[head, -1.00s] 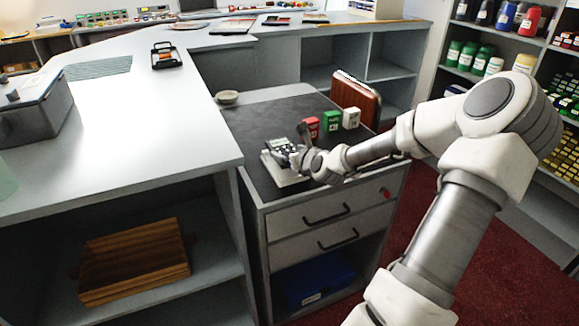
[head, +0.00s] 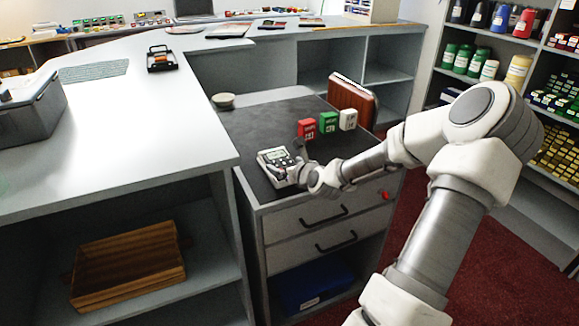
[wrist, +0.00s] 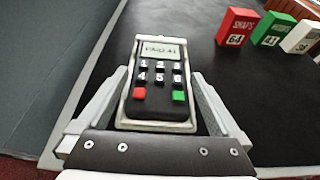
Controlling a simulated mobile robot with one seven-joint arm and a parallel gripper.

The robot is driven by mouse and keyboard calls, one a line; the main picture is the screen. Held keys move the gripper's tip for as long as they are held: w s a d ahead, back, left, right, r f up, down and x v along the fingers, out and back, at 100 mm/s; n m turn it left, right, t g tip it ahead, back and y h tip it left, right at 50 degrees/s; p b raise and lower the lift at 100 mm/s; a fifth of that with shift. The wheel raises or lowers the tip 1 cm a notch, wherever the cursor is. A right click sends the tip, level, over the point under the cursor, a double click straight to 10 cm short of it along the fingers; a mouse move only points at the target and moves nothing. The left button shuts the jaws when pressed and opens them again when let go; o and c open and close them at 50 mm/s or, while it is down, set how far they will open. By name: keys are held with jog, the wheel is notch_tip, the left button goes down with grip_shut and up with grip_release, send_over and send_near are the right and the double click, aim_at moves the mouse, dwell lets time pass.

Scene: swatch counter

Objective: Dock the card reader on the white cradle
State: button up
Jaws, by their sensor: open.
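The card reader (head: 279,160), dark with a pale screen and grey keys, lies face up on the white cradle (head: 268,173) near the counter's front left. In the wrist view the reader (wrist: 158,85) sits inside a white border, with a red and a green key towards me. My gripper (head: 304,171) is low at the reader's near right side. In the wrist view my gripper (wrist: 159,76) is open, with one finger on each side of the reader. The reader's underside and how fully it seats in the cradle are hidden.
Red (head: 307,128), green (head: 328,122) and white (head: 348,119) boxes stand behind the reader. A brown case (head: 352,100) stands at the right edge. A small bowl (head: 223,100) is at the back left. The dark counter top (head: 258,122) between is clear.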

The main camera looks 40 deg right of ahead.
jog(key=p+v, duration=0.4)
jog(key=v, duration=0.8)
dwell(0.4)
